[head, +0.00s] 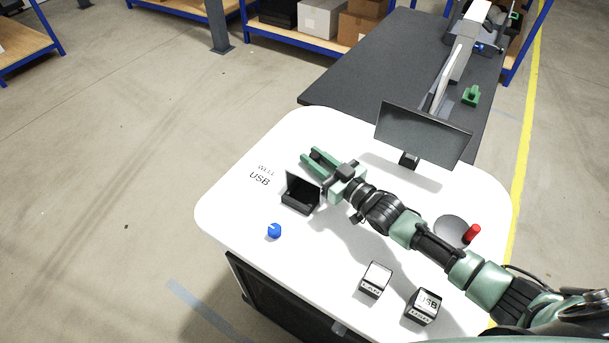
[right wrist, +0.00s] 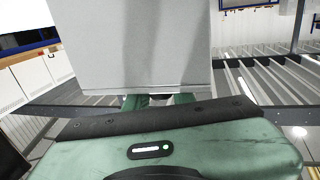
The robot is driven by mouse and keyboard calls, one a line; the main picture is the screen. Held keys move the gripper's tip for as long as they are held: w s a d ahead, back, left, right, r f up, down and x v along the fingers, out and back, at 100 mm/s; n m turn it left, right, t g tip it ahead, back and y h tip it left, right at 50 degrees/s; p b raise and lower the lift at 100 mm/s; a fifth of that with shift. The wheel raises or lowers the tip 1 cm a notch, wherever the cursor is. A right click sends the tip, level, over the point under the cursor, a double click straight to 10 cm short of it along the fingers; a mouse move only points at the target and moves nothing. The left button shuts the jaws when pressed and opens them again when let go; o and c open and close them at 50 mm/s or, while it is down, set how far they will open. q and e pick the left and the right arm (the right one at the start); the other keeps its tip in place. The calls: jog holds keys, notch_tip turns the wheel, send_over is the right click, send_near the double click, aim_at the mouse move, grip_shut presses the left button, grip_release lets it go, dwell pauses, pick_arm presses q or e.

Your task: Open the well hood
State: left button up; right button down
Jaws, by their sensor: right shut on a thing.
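The well hood (head: 303,187) is a small black box on the white table, beside the printed words WELL and USB. Its lid stands raised and tilted, with a dark inside. In the right wrist view, a pale grey panel (right wrist: 140,45) fills the space in front of the green gripper body and hides the fingertips. My left gripper is not in view.
A blue knob (head: 274,230) stands near the table's left front edge. Two labelled blocks, one (head: 376,279) and another (head: 424,306), are at the front. A black screen (head: 424,134) stands behind.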

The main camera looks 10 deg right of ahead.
jog(key=w+d+b, duration=0.4)
jog(key=w+d, duration=0.2)
jog(key=shift+w+d, duration=0.3)
jog(key=c, duration=1.2)
grip_release()
jog(key=shift+s, duration=0.1)
